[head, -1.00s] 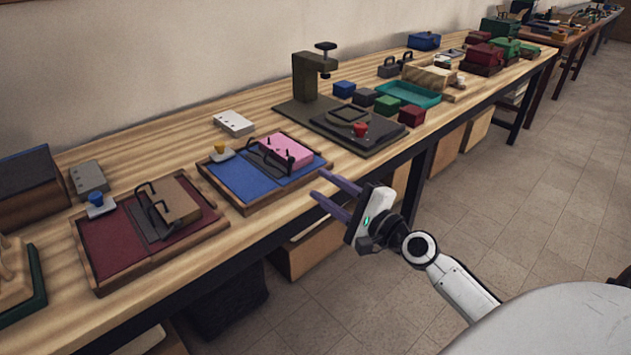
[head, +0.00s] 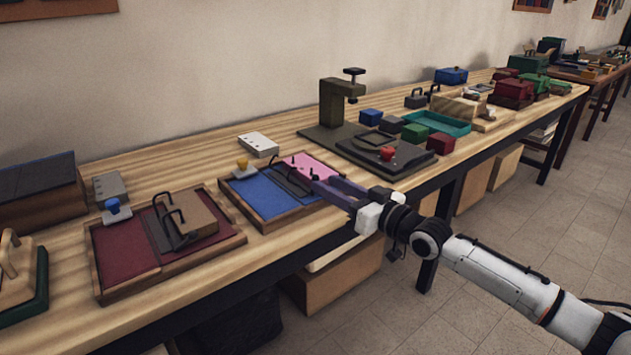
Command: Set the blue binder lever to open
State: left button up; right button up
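The blue binder (head: 262,196) lies open in a wooden tray on the table, with a pink stack of sheets (head: 306,163) on its right side. Dark metal rings and a thin dark lever (head: 289,181) run along its spine between blue and pink; whether the lever is up or down is too small to tell. My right gripper (head: 322,183) comes in from the right with its two purple fingers apart, tips at the front right of the binder, by the pink stack and partly hiding that corner. No contact can be made out. My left gripper is not in view.
A maroon binder (head: 122,248) with brown sheets lies to the left in its own tray. A yellow-knobbed piece (head: 242,167) and a white block (head: 258,144) stand behind the blue binder. A dark press (head: 334,108) stands to the right. The table's front edge runs below.

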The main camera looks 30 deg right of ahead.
aim_at(314, 176)
jog(key=w, duration=0.3)
jog(key=shift+w+a+b, duration=0.3)
jog(key=shift+a, duration=0.05)
jog(key=shift+w+a, duration=0.15)
jog(key=shift+w, duration=0.7)
jog(key=shift+c, duration=0.6)
grip_shut()
jog(key=shift+a+r+n+p, duration=0.15)
jog(key=shift+r+n+p, duration=0.1)
jog(key=shift+n+p, duration=0.25)
jog(key=shift+a, duration=0.1)
jog(key=shift+f, duration=0.2)
jog(key=shift+o, duration=0.6)
grip_release()
